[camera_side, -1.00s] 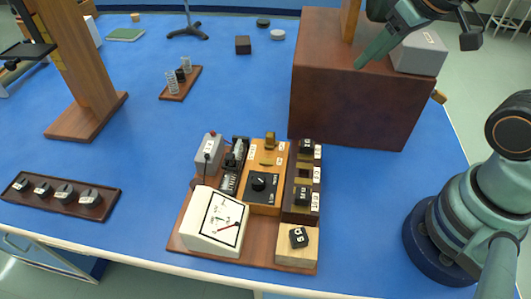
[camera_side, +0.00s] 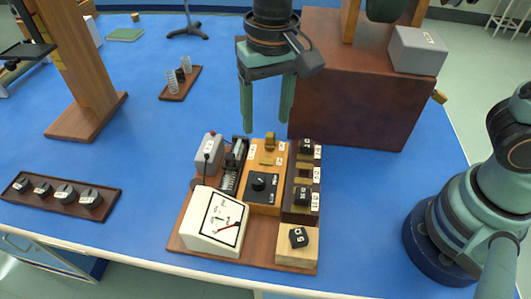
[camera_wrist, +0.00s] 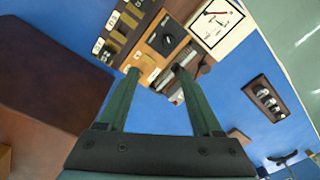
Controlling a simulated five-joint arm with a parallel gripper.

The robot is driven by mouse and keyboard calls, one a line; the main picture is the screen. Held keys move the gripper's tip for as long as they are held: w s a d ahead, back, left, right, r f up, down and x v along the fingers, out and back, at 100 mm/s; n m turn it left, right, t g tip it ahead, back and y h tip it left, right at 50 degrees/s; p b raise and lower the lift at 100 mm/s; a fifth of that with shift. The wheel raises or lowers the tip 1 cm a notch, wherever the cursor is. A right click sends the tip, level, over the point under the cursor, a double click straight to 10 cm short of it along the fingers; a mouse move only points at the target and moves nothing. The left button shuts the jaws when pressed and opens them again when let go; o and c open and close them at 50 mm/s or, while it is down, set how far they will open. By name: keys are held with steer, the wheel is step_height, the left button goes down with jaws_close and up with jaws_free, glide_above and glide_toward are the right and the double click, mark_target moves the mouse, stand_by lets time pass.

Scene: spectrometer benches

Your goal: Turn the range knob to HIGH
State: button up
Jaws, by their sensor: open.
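The range knob (camera_side: 260,182) is a round black knob with a white pointer mark, on a black plate in the orange wooden panel (camera_side: 265,206) of the board. Small white lettering beside it is too small to read, so I cannot tell its setting. The knob also shows near the top of the wrist view (camera_wrist: 168,39). My gripper (camera_side: 266,124) points down, open and empty, above the far end of the board, apart from the knob. In the wrist view its two fingers (camera_wrist: 157,72) are spread, with the panel beyond them.
A white dial meter (camera_side: 214,222) stands at the board's front left. A dark block with slide controls (camera_side: 302,190) flanks the panel on the right, a coil (camera_side: 230,180) on the left. A large brown box (camera_side: 350,95) stands behind to the right.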

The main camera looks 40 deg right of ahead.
mark_target(258, 179)
steer(key=f, duration=0.4)
steer(key=a+f, duration=0.1)
steer(key=f, duration=0.4)
steer(key=a+f, duration=0.1)
steer(key=f, duration=0.3)
steer(key=shift+s+a+f, duration=0.15)
steer(key=shift+s+f, duration=0.05)
steer(key=shift+s, duration=0.1)
jaws_close()
